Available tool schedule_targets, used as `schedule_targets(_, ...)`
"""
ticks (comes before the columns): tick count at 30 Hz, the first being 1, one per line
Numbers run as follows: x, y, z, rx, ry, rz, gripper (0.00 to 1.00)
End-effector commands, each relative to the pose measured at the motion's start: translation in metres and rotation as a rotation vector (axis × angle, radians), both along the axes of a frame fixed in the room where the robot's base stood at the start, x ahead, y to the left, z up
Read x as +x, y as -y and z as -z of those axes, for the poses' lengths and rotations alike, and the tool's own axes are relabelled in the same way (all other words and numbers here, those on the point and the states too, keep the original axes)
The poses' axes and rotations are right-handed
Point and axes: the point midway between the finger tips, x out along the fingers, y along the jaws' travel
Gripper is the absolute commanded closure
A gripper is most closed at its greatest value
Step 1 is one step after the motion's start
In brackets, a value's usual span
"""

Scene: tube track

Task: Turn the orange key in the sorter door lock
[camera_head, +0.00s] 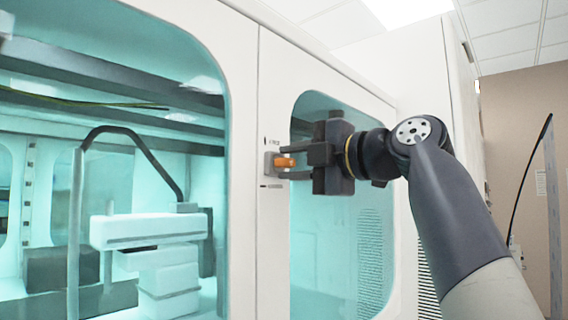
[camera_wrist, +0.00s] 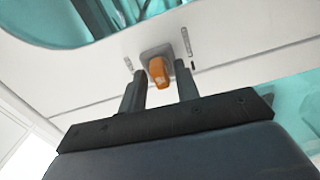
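The orange key (camera_head: 284,162) sticks out of a small grey lock plate (camera_head: 270,165) on the white door frame of the sorter (camera_head: 271,240). In the wrist view the key (camera_wrist: 160,84) sits at the lock plate (camera_wrist: 152,53). My gripper (camera_head: 290,163) is level with the key and points at the lock from the right. In the wrist view its two fingers (camera_wrist: 159,88) are spread, one on each side of the key, with a gap visible on both sides. The key's far end inside the lock is hidden.
Large teal windows (camera_head: 110,60) flank the lock, with white equipment (camera_head: 150,232) behind the left one. The white cabinet panel surrounds the lock closely. Open room with a beige wall (camera_head: 525,130) lies at the right.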

Motion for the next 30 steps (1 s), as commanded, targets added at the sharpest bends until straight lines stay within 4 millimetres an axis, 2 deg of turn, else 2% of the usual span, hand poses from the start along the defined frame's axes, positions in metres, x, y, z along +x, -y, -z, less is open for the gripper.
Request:
schedule_targets(3,0.000,0.000,0.000,0.001,-0.001,0.000,0.61)
schedule_targets(13,-0.004,0.006,0.001,0.001,0.000,0.002,0.61)
schedule_targets(30,-0.057,0.075,0.001,0.001,0.000,0.005,0.61)
